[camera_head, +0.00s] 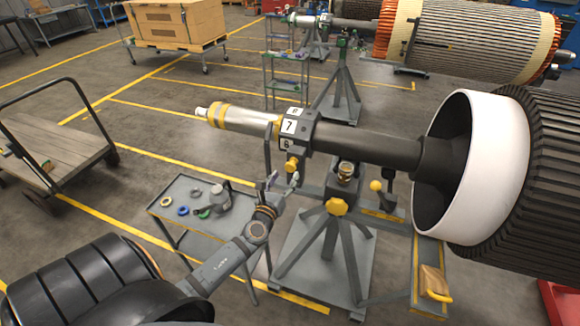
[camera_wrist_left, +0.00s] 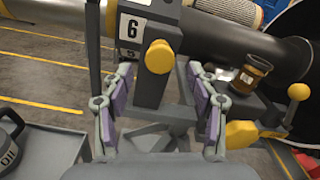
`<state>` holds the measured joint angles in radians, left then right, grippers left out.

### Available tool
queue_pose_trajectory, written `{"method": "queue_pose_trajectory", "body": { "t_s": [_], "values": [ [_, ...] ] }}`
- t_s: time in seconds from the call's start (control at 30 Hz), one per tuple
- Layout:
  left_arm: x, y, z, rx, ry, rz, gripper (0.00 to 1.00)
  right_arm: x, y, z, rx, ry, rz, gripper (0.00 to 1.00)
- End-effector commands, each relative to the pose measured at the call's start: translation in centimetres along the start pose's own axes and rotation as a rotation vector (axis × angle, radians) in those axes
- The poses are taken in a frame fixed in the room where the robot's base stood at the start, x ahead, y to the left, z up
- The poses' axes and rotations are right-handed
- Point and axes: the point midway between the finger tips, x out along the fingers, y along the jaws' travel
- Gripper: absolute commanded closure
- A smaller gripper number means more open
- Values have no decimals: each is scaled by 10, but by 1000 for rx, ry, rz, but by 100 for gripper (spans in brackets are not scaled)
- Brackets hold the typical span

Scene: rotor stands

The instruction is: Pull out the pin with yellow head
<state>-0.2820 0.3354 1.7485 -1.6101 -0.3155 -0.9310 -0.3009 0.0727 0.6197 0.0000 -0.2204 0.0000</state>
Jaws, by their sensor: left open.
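My left gripper (camera_head: 283,183) is open and empty, just below and in front of the pin. In the left wrist view its purple-padded fingers (camera_wrist_left: 160,82) stand to the left and right of the block below the yellow head, apart from the head. My right gripper is not in view.
The stand has a yellow knob (camera_head: 337,206) and a lever with a yellow ball (camera_head: 376,186) to the right of the pin. A grey tray table (camera_head: 170,206) with rings and an oil can (camera_head: 220,197) stands at left. The large rotor (camera_head: 490,165) fills the right side.

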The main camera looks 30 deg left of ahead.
Motion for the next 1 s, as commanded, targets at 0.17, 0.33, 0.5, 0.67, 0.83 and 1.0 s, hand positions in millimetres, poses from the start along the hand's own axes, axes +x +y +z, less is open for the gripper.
{"method": "queue_pose_trajectory", "body": {
  "t_s": [0.17,0.33,0.5,0.67,0.83,1.0],
  "values": [
    [35,0,1,-2,-1,1,41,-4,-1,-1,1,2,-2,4],
    [52,0,0,-2,1,1,41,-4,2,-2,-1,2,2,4],
    [55,0,-1,-2,1,0,41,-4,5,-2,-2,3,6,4],
    [55,0,-1,-2,2,0,45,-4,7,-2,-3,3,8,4],
    [54,0,-1,-2,2,0,68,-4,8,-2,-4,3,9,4],
    [54,0,-1,-2,2,0,91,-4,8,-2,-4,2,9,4]
  ]
}}
